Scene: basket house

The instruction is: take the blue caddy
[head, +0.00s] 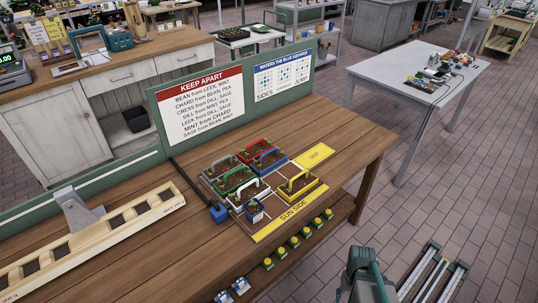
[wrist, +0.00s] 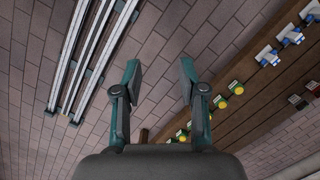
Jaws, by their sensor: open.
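The blue caddy (head: 270,161) has a blue handle and stands on the wooden table, in a tight group of planted caddies. A red caddy (head: 254,150) is directly behind it, a green caddy (head: 234,181) is to its left, and a yellow caddy (head: 298,186) is in front to its right. A white caddy (head: 248,192) and a grey caddy (head: 222,168) complete the group. My gripper (wrist: 159,80) is open and empty, over the floor beside the table edge. The wrist view does not show the blue caddy.
A green board (head: 215,113) with signs rises behind. Yellow-topped and blue pieces line a lower shelf (head: 337,213).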

